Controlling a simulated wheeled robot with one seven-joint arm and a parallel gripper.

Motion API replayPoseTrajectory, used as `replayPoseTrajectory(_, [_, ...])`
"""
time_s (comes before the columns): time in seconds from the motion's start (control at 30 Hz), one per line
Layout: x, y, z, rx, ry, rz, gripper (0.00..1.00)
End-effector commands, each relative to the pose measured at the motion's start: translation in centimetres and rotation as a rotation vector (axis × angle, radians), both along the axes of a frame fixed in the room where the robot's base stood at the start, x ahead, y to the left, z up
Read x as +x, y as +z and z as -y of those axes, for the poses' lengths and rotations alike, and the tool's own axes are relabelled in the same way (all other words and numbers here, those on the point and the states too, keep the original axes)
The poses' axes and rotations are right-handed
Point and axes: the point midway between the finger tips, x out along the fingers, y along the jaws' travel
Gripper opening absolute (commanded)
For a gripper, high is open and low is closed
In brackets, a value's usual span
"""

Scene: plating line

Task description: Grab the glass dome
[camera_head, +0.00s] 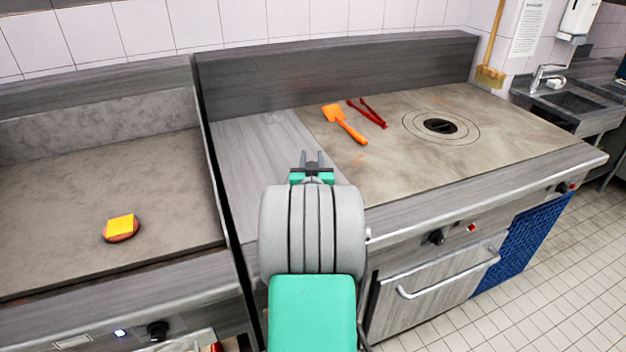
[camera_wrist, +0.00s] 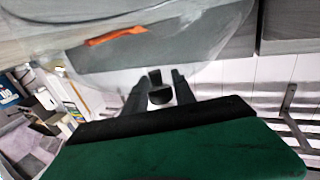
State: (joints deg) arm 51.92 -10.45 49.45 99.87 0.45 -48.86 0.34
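My gripper (camera_head: 312,160) is over the left, steel part of the cooking counter, its two fingers apart and pointing toward the back. In the wrist view, a large, clear curved outline that looks like the glass dome (camera_wrist: 215,45) lies beyond the fingers. A dark knob-like piece sits between the fingertips of my gripper (camera_wrist: 160,88). I cannot tell whether the fingers press on it or have small gaps. In the head view the dome is too transparent to make out clearly.
An orange spatula (camera_head: 345,124) and red tongs (camera_head: 368,113) lie on the hotplate (camera_head: 470,130) right of my gripper. A patty with cheese (camera_head: 121,228) is on the left griddle (camera_head: 60,215). A sink (camera_head: 575,102) is at the far right.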

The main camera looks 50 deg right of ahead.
Motion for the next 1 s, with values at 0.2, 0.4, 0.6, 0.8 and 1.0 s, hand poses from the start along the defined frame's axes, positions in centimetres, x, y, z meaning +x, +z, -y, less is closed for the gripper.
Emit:
replayPoseTrajectory(0.2, [-0.03, 0.0, 0.01, 0.0, -0.001, 0.0, 0.13])
replayPoseTrajectory(0.4, [-0.05, 0.0, 0.02, 0.0, -0.001, 0.0, 0.0])
replayPoseTrajectory(0.6, [-0.06, -0.01, 0.02, 0.0, -0.001, 0.0, 0.0])
replayPoseTrajectory(0.8, [-0.06, -0.01, 0.02, 0.0, -0.001, 0.0, 0.0])
replayPoseTrajectory(1.0, [-0.05, -0.01, 0.01, 0.0, -0.001, 0.0, 0.0])
